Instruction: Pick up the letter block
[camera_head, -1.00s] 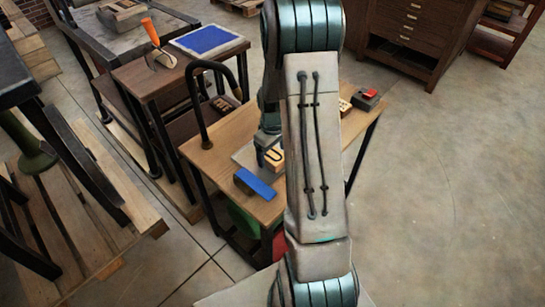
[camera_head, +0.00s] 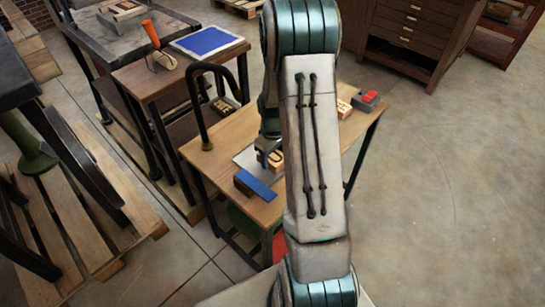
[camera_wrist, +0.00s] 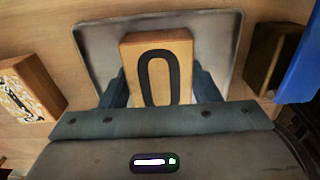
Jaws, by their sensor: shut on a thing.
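The letter block (camera_wrist: 135,52) is a light wooden block with a dark looped letter on its face. In the wrist view it sits in the middle, over a grey metal tray (camera_wrist: 215,38). My gripper (camera_wrist: 160,88) has one finger on each side of the block and is shut on it. In the head view the block (camera_head: 277,157) shows partly beside my arm, with my gripper (camera_head: 268,152) at it over the tray (camera_head: 242,158). My arm hides part of the block and table. I cannot tell whether the block still touches the tray.
A blue-topped piece (camera_head: 254,186) lies near the table's front edge. Another wooden block (camera_wrist: 32,88) lies left of the tray in the wrist view. A grey and red item (camera_head: 368,100) is at the far right. A black curved bar (camera_head: 204,110) rises at the table's left.

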